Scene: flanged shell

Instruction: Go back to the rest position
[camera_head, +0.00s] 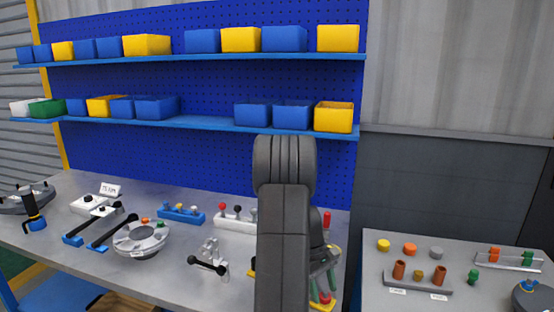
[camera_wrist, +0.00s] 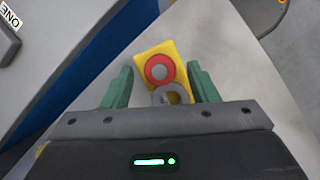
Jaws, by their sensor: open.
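My gripper (camera_wrist: 161,92) is open in the wrist view, with its two green fingers apart. A yellow block with a round red button and a grey ring (camera_wrist: 158,70) lies on the grey surface between and beyond the fingers. I cannot tell from this view how far below the fingers it is. In the head view my arm rises in front of the bench and hides part of it. Green fingers of my gripper (camera_head: 322,284) show low beside the arm, close to a yellow and red item (camera_head: 322,305), partly hidden.
The grey workbench (camera_head: 60,200) holds a round flanged housing (camera_head: 141,238), black-handled levers (camera_head: 112,232), a toggle clamp (camera_head: 209,258) and a joystick (camera_head: 34,212). Shelves with blue and yellow bins (camera_head: 147,45) stand behind. A second table (camera_head: 375,290) at right carries small coloured parts.

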